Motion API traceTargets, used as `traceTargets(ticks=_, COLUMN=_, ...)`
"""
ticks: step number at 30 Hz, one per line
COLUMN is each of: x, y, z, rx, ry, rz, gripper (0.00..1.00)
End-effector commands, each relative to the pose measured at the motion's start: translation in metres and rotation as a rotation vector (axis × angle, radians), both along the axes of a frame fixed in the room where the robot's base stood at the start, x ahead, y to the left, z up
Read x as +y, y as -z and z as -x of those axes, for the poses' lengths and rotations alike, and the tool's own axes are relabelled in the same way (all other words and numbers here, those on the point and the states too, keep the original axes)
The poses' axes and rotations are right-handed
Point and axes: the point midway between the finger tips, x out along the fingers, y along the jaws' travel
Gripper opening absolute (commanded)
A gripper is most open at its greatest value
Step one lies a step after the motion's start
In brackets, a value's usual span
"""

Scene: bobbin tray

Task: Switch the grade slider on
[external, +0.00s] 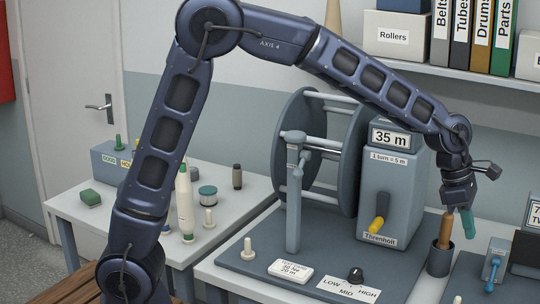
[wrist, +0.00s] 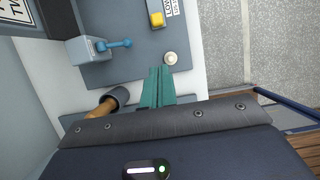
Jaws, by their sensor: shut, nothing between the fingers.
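My gripper (external: 467,225) hangs at the right in the external view, beside and a little above the grey cup with a brown handle. Its teal fingers (wrist: 157,82) are together and empty in the wrist view. A yellow block (wrist: 157,19) sits on a grey panel at the top of the wrist view, beside a white label whose visible text starts with "LOW". It may be the grade slider's knob, but no "grade" wording is readable. The fingers are apart from it. The block is not visible in the external view.
The grey cup (external: 440,259) holds a brown handle close to my fingers. A black knob (external: 355,275) on a LOW/MID/HIGH plate stands left.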

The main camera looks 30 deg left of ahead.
Motion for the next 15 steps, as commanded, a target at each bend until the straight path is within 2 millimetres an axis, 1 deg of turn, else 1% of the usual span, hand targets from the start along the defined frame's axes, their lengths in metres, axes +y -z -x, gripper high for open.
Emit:
traceTargets(ticks=1, x=0.001, y=0.018, z=0.000, rx=0.004, ry=-0.001, rz=-0.004, gripper=0.00)
traceTargets(ticks=3, x=0.001, y=0.038, z=0.000, rx=0.004, ry=-0.001, rz=-0.005, gripper=0.00)
traceTargets(ticks=7, x=0.001, y=0.069, z=0.000, rx=0.002, ry=0.000, rz=-0.003, gripper=0.00)
traceTargets(ticks=10, x=0.000, y=0.081, z=0.000, rx=0.000, ry=0.000, rz=0.000, gripper=0.00)
traceTargets(ticks=15, x=0.000, y=0.086, z=0.000, rx=-0.001, ry=0.001, rz=0.001, gripper=0.00)
